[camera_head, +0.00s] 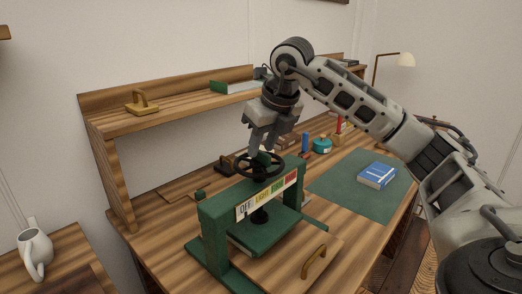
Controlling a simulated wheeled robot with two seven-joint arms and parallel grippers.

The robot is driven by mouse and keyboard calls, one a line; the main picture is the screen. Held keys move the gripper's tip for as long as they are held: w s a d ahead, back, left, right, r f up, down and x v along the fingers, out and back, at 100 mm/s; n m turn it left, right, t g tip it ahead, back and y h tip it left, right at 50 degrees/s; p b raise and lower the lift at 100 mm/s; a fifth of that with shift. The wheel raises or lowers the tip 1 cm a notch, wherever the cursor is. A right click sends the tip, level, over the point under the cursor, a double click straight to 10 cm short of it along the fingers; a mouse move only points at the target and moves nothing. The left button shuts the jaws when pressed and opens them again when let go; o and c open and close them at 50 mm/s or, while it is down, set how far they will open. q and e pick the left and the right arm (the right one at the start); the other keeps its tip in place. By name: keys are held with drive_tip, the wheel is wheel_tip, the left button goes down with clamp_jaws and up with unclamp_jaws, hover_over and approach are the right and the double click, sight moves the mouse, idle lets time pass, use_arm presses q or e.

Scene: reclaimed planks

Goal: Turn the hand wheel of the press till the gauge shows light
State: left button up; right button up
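The green press (213,232) stands on the plank desk. Its dark hand wheel (259,165) lies flat on top. The gauge (266,196) on the front beam is a strip of white, yellow, green and red fields; its small pointer is hard to make out but seems near the white OFF end. My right gripper (262,148) points down just above the wheel's far rim, with its fingers a little apart and nothing clearly between them. Whether the fingertips touch the wheel I cannot tell. My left gripper is not in view.
A wooden board with a brass handle (314,262) lies before the press. A blue book (377,175) rests on a green mat (350,205) at right. A teal pot (322,145) and small items stand behind. A raised shelf (170,119) runs along the back.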

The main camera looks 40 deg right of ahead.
drive_tip(key=shift+x, duration=0.85)
drive_tip(key=shift+r, duration=0.1)
clamp_jaws()
drive_tip(key=shift+m, duration=0.3)
drive_tip(key=shift+a+r+m+h+p, duration=0.15)
drive_tip(key=shift+m+h+p, duration=0.5)
drive_tip(key=shift+m, duration=0.55)
drive_tip(key=shift+w+m+h+p, duration=0.1)
drive_tip(key=shift+m+h+p, duration=0.3)
drive_tip(key=shift+m, duration=0.7)
drive_tip(key=shift+m+g+h, duration=0.25)
drive_tip(key=shift+m+g, duration=0.15)
drive_tip(key=shift+m, duration=0.5)
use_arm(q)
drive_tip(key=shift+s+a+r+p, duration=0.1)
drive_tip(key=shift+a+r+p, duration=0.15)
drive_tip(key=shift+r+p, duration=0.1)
use_arm(e)
drive_tip(key=shift+m, duration=0.3)
